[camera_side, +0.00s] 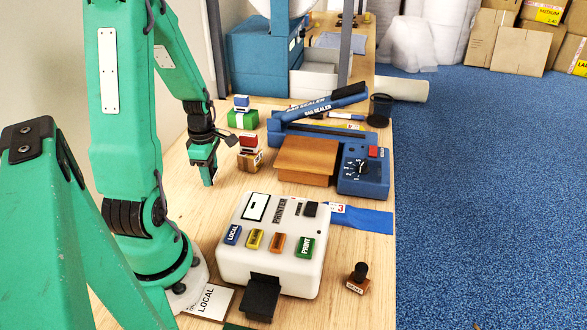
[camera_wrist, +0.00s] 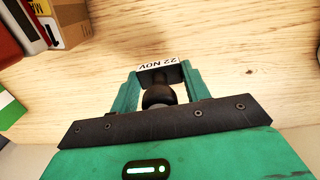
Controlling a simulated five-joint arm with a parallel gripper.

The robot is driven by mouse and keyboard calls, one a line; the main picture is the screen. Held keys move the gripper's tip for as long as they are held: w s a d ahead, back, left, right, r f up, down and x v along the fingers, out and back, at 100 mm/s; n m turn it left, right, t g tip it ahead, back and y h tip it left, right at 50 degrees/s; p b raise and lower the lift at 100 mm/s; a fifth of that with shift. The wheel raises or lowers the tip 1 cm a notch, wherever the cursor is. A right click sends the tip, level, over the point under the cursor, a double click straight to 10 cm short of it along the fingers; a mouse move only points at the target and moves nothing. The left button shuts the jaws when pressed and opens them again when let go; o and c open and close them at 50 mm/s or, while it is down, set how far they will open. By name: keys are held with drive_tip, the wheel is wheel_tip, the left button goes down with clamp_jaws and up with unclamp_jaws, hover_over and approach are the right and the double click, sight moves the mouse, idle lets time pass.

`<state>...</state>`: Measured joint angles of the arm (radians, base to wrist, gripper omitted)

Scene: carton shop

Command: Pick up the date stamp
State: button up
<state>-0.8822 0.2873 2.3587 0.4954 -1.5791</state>
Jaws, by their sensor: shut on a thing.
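The date stamp shows in the wrist view (camera_wrist: 158,98), with a round black knob and a dark base whose white label reads "22 NOV". My gripper (camera_wrist: 160,84) is shut on it, one green finger on each side. In the side view my gripper (camera_side: 207,176) points down over the wooden bench, left of the small boxes. The stamp is hidden behind the fingers there. I cannot tell whether its base touches the bench.
Another black-knobbed stamp (camera_side: 358,278) stands right of the white printer (camera_side: 270,245). The blue bag sealer (camera_side: 362,170) is at right.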

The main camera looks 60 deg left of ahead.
drive_tip(key=shift+r, duration=0.5)
drive_tip(key=shift+w+d+r, duration=0.1)
drive_tip(key=shift+d+r, duration=0.1)
drive_tip(key=shift+r, duration=0.7)
drive_tip(key=w+d+r, duration=0.3)
drive_tip(key=d+r, duration=0.3)
drive_tip(key=d, duration=0.4)
drive_tip(key=shift+w+d+r, duration=0.3)
drive_tip(key=shift+w+d, duration=0.05)
drive_tip(key=shift+r, duration=0.1)
